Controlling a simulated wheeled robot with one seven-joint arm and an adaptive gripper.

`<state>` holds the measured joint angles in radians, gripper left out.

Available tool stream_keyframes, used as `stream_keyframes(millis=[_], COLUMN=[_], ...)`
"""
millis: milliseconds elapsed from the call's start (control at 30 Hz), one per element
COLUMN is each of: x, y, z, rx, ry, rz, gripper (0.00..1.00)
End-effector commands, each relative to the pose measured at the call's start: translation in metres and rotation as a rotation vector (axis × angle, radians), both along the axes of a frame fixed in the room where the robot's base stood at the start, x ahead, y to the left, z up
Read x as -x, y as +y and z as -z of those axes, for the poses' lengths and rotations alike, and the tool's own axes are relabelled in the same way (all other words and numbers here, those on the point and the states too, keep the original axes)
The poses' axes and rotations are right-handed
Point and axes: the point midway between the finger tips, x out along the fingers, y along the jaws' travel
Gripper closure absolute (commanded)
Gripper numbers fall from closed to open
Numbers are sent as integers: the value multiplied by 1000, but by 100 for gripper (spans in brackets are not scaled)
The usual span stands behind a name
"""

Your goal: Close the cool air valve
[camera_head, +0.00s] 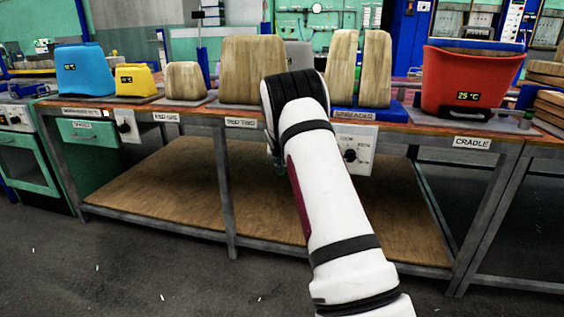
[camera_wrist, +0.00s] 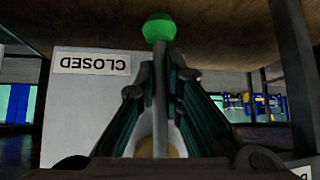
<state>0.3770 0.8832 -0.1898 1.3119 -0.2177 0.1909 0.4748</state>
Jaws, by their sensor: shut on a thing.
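In the wrist view, a green ball knob (camera_wrist: 159,27) tops a thin grey stem, which looks like the valve's lever. My gripper (camera_wrist: 163,72) is shut on this lever, with the knob sticking out just beyond the fingertips. A pale panel behind it carries a label reading CLOSED (camera_wrist: 92,64), upside down in this view. In the head view, my arm covers the lever and my gripper, near the table's front edge.
A wooden table (camera_head: 285,120) has a lower shelf (camera_head: 180,190). On top stand a red bin (camera_head: 475,85), a blue bin (camera_head: 85,72), a yellow bin (camera_head: 137,79) and several wooden blocks. A white dial panel (camera_head: 368,155) hangs under the front edge, right of my arm.

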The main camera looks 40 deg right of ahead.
Motion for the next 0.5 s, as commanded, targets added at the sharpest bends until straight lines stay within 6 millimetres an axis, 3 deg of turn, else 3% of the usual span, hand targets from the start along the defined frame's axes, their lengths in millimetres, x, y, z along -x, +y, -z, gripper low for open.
stream_keyframes(millis=[400,500], x=[-1,-1], y=[4,4], z=[4,4], rx=[-11,-10], ry=[0,0], rz=[-3,-2], gripper=[100,73])
